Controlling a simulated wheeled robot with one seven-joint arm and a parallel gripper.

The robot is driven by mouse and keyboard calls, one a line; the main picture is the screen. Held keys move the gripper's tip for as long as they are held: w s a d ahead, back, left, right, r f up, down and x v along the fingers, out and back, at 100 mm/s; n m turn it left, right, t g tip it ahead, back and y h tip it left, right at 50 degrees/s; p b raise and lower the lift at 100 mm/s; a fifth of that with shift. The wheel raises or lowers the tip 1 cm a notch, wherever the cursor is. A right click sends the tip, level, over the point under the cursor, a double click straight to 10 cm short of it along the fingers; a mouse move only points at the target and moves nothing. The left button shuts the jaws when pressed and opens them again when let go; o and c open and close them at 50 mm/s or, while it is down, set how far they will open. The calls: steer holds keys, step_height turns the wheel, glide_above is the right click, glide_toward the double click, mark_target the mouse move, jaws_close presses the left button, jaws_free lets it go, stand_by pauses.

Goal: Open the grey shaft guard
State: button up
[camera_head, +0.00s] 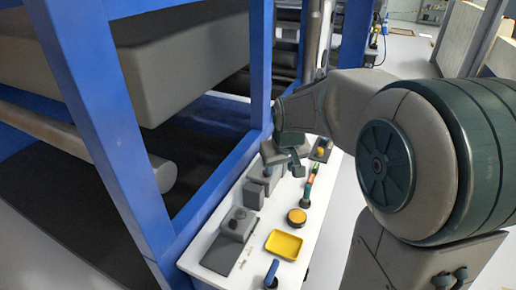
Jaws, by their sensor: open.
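I cannot tell for certain which part is the shaft guard. Grey blocks (253,195) stand upright on the white bench top (205,232), just left of and nearer than my gripper. A low grey housing on a flat dark plate (222,255) sits at the bench's near left. My gripper (285,166) is above the far half of the bench, pointing down and left, close to the grey blocks. It is open, with nothing visible in it. Its fingers are small and dark, and any contact with the blocks cannot be made out. My arm hides part of the area behind.
On the bench are a yellow tray (284,244), a round yellow-topped piece (297,216), a blue handle (271,273), a green and red tool (310,184) and a dark pad with a yellow knob (320,152).

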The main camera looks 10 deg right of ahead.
steer(key=p, duration=0.2)
glide_toward(265, 173)
steer(key=shift+n+t+y, duration=0.3)
steer(key=shift+t+y, duration=0.1)
steer(key=x, duration=0.2)
steer(key=p+x, duration=0.1)
steer(key=x, duration=0.2)
steer(key=d+p+x, duration=0.1)
steer(key=x, duration=0.2)
steer(key=shift+f, duration=0.1)
steer(key=shift+d, duration=0.1)
jaws_close()
